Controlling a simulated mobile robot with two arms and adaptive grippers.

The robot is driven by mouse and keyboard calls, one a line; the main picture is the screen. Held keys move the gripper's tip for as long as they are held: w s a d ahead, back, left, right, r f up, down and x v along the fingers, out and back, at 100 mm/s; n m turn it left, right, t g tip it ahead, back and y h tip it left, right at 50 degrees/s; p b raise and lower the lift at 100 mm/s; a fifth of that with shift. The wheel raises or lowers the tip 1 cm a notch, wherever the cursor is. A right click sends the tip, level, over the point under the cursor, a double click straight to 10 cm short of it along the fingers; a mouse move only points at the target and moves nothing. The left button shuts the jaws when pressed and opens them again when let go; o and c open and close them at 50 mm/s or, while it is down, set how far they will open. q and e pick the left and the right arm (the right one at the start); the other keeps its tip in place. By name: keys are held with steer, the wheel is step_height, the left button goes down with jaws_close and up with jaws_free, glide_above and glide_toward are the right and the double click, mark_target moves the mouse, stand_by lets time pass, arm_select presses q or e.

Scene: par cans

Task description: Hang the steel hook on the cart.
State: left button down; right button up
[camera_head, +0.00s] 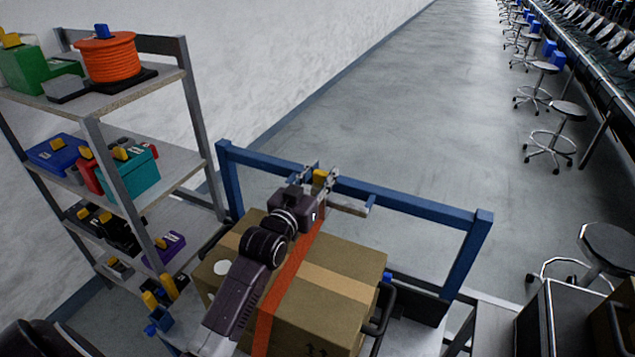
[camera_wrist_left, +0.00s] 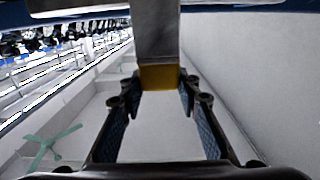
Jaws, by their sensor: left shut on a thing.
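The steel hook (camera_head: 349,208) is a pale grey bar with a short upturned end, at the cart's blue top rail (camera_head: 425,203) in the head view. Its yellow part (camera_head: 320,176) is between the fingers of my left gripper (camera_head: 318,180), which is shut on it. In the left wrist view, the grey shank of the hook (camera_wrist_left: 157,35) runs up from the yellow end between the fingertips (camera_wrist_left: 160,88). Part of the hook is hidden by the gripper and rail. I cannot tell whether it rests on the rail. My right gripper is not in view.
A cardboard box (camera_head: 340,255) with an orange strap (camera_head: 272,305) sits on the cart under my left arm. A shelf rack (camera_head: 190,95) with coloured cases stands at left. Stools (camera_head: 568,112) line the right. The floor (camera_head: 400,100) beyond the rail is clear.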

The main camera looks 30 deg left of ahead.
mark_target(319, 189)
arm_select(q)
steer(key=shift+w, duration=0.4)
steer(key=shift+f+b, duration=1.2)
steer(key=shift+f, duration=0.75)
steer(key=c, duration=1.4)
jaws_free()
steer(key=shift+o, duration=0.2)
